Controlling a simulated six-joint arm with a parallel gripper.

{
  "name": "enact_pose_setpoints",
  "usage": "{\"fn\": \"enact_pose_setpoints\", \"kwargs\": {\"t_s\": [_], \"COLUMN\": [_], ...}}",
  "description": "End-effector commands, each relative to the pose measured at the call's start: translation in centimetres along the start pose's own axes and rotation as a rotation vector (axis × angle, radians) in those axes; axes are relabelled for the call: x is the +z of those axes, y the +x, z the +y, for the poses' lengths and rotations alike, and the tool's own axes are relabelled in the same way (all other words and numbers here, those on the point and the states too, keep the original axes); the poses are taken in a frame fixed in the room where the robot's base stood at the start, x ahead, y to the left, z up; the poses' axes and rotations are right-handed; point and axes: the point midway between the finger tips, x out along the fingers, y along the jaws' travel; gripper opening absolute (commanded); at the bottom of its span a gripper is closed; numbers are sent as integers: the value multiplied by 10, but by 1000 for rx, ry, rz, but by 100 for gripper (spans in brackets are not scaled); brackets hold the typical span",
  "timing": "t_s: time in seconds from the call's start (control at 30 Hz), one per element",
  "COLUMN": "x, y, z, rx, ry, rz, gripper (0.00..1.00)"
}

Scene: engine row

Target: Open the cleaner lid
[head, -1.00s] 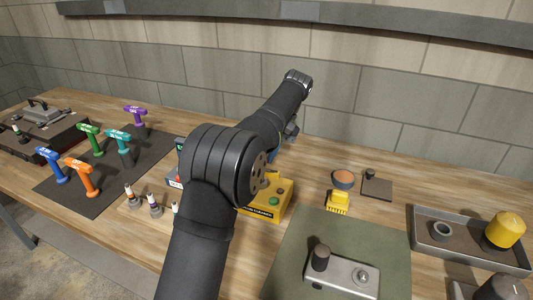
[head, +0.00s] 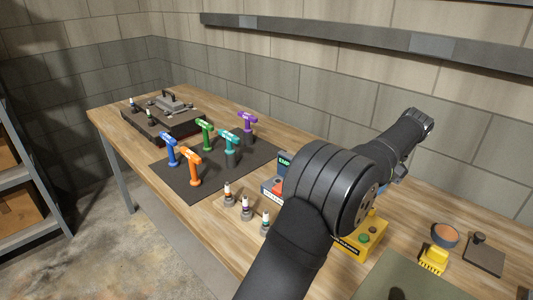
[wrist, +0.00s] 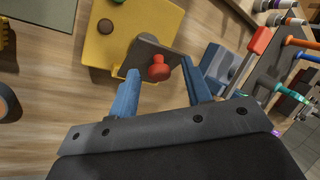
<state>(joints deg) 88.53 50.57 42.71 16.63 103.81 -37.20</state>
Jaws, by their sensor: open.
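The yellow cleaner box (head: 362,240) stands on the bench behind my arm in the head view, which hides much of it. In the wrist view the cleaner (wrist: 112,40) is at the top. A dark plate-like lid (wrist: 143,52) with a red knob (wrist: 158,70) is at its edge. I cannot tell whether the lid is shut or raised. My gripper (wrist: 160,66) is open, its two blue fingers on either side of the red knob with gaps showing. Contact is not visible. The fingers are hidden in the head view.
A grey-blue device (wrist: 216,66) lies close to the right finger. Colored drivers (head: 195,165) stand on a dark mat left of my arm, with several small plugs (head: 246,207) in front. A yellow brush (head: 434,260), a round bowl (head: 445,235) and a dark plate (head: 484,255) are to the right.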

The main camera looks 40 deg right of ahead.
Motion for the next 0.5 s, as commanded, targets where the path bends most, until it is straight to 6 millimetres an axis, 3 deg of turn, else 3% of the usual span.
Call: {"fn": "enact_pose_setpoints", "kwargs": {"t_s": [0.5], "x": [16], "y": [16], "z": [-9], "rx": [181], "ry": [-75], "rz": [196], "gripper": [45]}}
